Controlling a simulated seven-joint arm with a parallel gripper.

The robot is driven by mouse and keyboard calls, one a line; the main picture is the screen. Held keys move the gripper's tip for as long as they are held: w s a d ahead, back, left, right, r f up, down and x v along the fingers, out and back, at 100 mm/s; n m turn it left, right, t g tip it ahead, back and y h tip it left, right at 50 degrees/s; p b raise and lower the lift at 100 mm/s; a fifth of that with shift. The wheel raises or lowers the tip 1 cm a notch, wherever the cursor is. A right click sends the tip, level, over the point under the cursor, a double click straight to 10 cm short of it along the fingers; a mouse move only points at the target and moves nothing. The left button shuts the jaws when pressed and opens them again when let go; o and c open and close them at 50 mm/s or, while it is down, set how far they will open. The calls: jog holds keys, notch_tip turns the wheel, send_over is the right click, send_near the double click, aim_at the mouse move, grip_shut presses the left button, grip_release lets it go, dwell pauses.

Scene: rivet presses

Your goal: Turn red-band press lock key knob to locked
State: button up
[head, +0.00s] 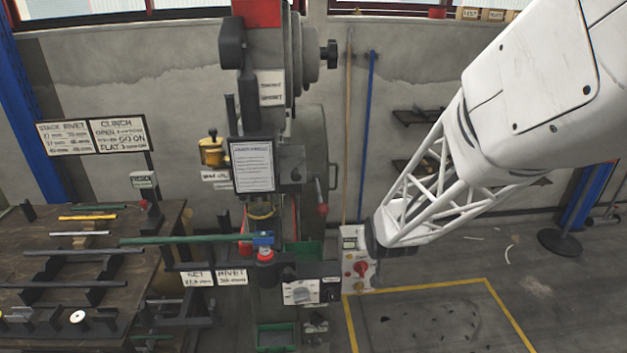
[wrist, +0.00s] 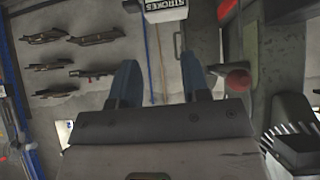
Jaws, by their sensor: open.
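The press with the red band (head: 257,12) stands in the middle of the head view. A white plate with a dial knob (head: 300,291) is on its lower front. A pale control panel with a red knob (head: 361,269) is to the right of that plate. I cannot tell which is the lock key knob or its setting. My gripper (wrist: 159,62) is open in the wrist view, its two blue fingers apart with nothing seen between them. A black knob on a marked white dial (wrist: 300,150) shows at the lower right, apart from the fingers. In the head view my arm ends beside the control panel; the fingers are not clear.
A green rod (head: 185,240) extends left from the press over a dark workbench (head: 60,275). A red ball handle (wrist: 237,80) is right of my fingers in the wrist view. A "STROKES" box (wrist: 166,10) is above them. Yellow-lined floor (head: 440,320) lies right of the press.

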jog(key=w+d+f+t, duration=0.1)
jog(key=w+f+t, duration=0.2)
jog(key=w+f, duration=0.55)
jog(key=t, duration=0.2)
send_over(360, 290)
jog(key=s, duration=0.3)
notch_tip(360, 290, down, 10)
jog(key=shift+t, duration=0.8)
jog(key=f, duration=0.7)
jog(key=shift+s+f, duration=0.3)
jog(key=shift+s, duration=0.1)
jog(key=s+f+t, duration=0.2)
jog(key=s+f, duration=0.2)
jog(key=f, duration=0.3)
jog(key=shift+f, duration=0.35)
jog(key=shift+w, duration=3.9)
grip_shut()
